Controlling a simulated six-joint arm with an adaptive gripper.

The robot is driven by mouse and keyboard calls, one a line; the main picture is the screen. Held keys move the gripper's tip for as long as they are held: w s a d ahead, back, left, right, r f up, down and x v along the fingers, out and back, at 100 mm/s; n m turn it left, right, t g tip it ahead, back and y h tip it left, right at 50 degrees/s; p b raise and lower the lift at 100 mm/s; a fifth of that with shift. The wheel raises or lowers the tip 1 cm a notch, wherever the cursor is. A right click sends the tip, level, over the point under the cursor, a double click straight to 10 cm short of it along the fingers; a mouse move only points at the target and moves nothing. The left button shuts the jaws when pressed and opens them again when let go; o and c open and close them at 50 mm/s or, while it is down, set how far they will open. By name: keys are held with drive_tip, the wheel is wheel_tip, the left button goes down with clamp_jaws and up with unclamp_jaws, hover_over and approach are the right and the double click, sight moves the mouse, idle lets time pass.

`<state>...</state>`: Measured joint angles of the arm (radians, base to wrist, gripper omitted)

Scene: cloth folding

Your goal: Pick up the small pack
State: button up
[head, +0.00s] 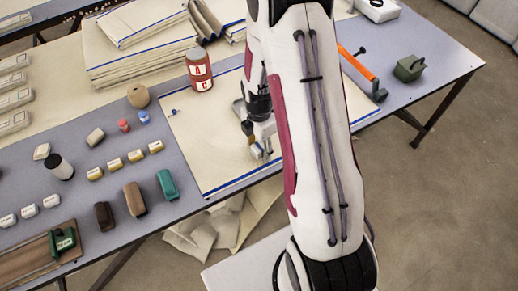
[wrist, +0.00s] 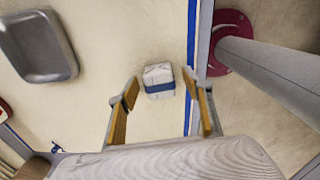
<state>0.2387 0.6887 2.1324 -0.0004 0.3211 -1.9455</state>
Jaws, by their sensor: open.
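The small pack (wrist: 159,89) is a white block with a blue band, on the cream cloth (wrist: 105,55) near its blue-striped edge. My gripper (wrist: 160,86) is open in the wrist view, with one tan-padded finger to each side of the pack. I see space between the pack and the left finger; the right finger is closer, and I cannot tell whether it touches. In the head view my gripper (head: 262,150) is low over the cloth (head: 205,150), partly behind my arm. I cannot clearly make out the pack there.
A grey shallow dish (wrist: 38,72) lies on the cloth at the upper left of the wrist view. In the head view a red can (head: 200,70) stands at the cloth's back edge. A folded cloth stack (head: 140,65) is behind. Several small blocks lie left, including a green one (head: 167,184).

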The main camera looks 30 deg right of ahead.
sight(259, 146)
idle(0.4)
drive_tip(key=c, duration=1.2)
drive_tip(key=shift+r, duration=0.2)
drive_tip(key=shift+r, duration=4.85)
